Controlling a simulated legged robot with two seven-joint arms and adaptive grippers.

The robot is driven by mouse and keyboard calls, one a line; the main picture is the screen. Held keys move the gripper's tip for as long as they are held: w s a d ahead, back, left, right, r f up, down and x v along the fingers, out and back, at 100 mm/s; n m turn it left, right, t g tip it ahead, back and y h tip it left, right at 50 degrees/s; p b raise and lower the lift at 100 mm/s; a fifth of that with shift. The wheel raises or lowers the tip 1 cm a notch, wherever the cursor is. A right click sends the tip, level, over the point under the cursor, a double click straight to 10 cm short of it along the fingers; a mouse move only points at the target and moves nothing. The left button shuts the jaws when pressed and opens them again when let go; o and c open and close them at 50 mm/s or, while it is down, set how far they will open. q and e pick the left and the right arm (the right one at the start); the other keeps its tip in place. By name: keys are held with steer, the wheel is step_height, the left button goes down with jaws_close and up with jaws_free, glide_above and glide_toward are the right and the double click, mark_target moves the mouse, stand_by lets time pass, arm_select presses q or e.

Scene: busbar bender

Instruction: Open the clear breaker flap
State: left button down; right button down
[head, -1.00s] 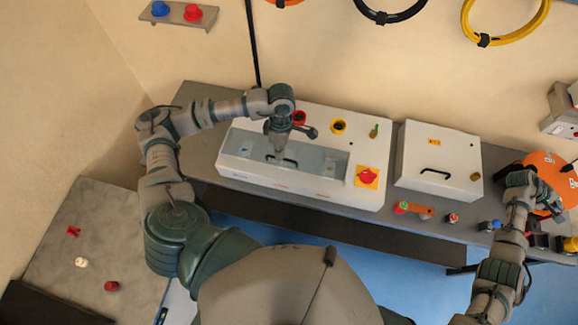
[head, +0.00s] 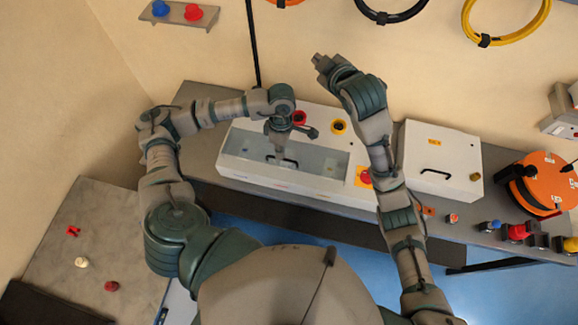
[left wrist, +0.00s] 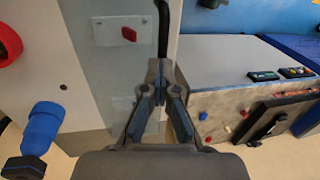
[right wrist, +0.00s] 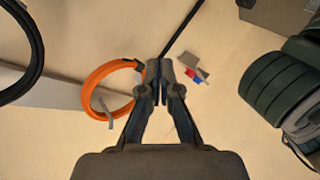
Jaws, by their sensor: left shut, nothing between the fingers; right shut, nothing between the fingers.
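The clear flap (head: 325,162) lies across the front of the white control box (head: 232,170) and looks closed. Its black handle (head: 283,161) is near the flap's left part. My left gripper (head: 279,153) points down at the handle, shut with nothing in it. In the left wrist view its fingertips (left wrist: 160,72) are at the end of the black handle (left wrist: 163,35); I cannot tell whether they touch. The flap (left wrist: 105,50) fills the upper left there. My right gripper (head: 320,62) is raised above the bench near the wall, shut and empty; it also shows in the right wrist view (right wrist: 160,72).
A red knob (head: 299,117) and yellow-ringed button (head: 339,127) stand on the box top. A second white box (head: 435,160) stands right. An orange coil (right wrist: 97,85) hangs on the wall.

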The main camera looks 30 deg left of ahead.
arm_select(q)
steer(key=shift+s+a+f, duration=0.1)
steer(key=shift+s+f, duration=0.1)
steer(key=shift+f, duration=0.15)
arm_select(e)
steer(key=s+a+r+n+g+y, duration=0.1)
steer(key=s+a+n, duration=0.15)
steer(key=s, duration=0.35)
steer(key=s+a+r+n+g+y, duration=0.1)
steer(key=s+a+n+g, duration=0.15)
steer(key=s, duration=0.25)
steer(key=s+d+f+n+g+h, duration=0.1)
steer(key=s+d+f+n+h, duration=0.3)
steer(key=s+f+n, duration=0.3)
steer(key=s+d+f+n+g+h, duration=0.2)
steer(key=s+d+f+n+h, duration=0.25)
steer(key=f, duration=0.45)
arm_select(q)
steer(key=shift+a, duration=0.1)
arm_select(e)
steer(key=n+t+h, duration=0.1)
steer(key=n+t, duration=0.3)
steer(key=t, duration=0.1)
glide_toward(290, 166)
steer(key=x, duration=0.6)
steer(key=shift+w+f, duration=0.1)
steer(key=shift+w, duration=0.05)
